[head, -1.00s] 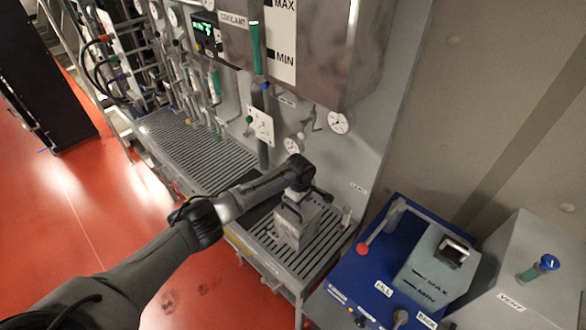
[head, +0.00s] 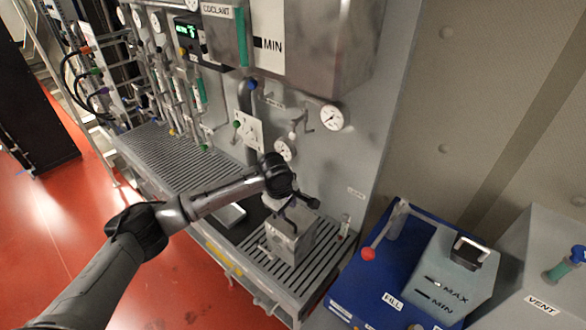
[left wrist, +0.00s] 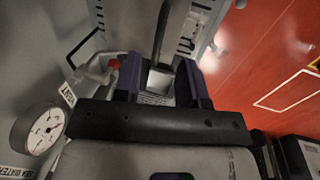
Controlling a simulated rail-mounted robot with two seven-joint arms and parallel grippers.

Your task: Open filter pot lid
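The grey, box-like filter pot (head: 287,243) stands on the slatted grating at the near end of the bench in the head view. My left gripper (head: 291,208) is just above its top; whether it touches is hard to tell. In the left wrist view the two purple fingers of my left gripper (left wrist: 160,85) stand apart. A small bright metal piece and some grating show between them; I see nothing clamped. The lid cannot be told apart from the pot's top. My right gripper is not in view.
The grating (head: 262,262) has bare slats around the pot. A grey panel with gauges (head: 332,117) and valves rises behind. A blue unit with a red knob (head: 368,254) stands to the right. Red floor is open at left.

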